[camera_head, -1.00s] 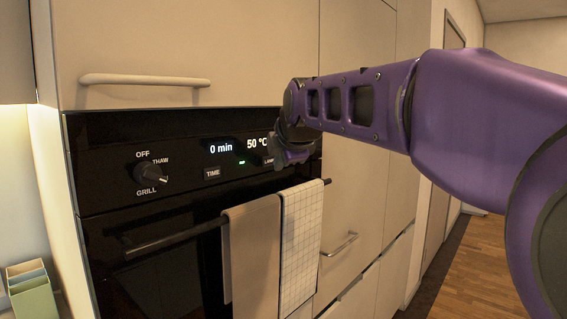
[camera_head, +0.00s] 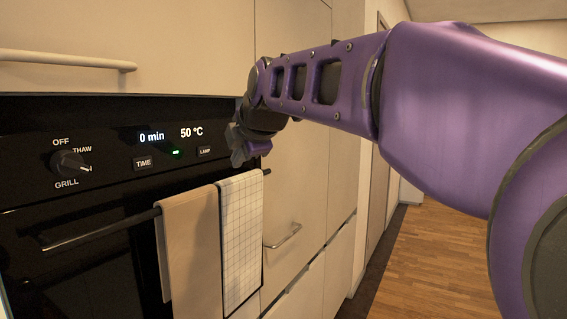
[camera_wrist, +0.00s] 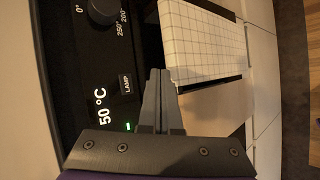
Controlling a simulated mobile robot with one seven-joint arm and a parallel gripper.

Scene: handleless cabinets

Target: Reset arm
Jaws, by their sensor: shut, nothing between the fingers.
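My purple arm reaches in from the right in the head view. My gripper (camera_head: 240,150) hangs in front of the right end of the oven's control panel (camera_head: 110,150). In the wrist view my gripper (camera_wrist: 156,78) shows its grey fingers closed together with nothing between them. The fingertips point toward the oven's LAMP button (camera_wrist: 126,84) and the white checked towel (camera_wrist: 202,42); whether they touch anything cannot be told.
A beige towel (camera_head: 192,245) and the checked towel (camera_head: 241,240) hang over the oven's handle bar (camera_head: 100,231). A drawer handle (camera_head: 283,236) sticks out to their right. A cabinet handle (camera_head: 70,60) is above the oven. Wooden floor (camera_head: 430,260) lies open at right.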

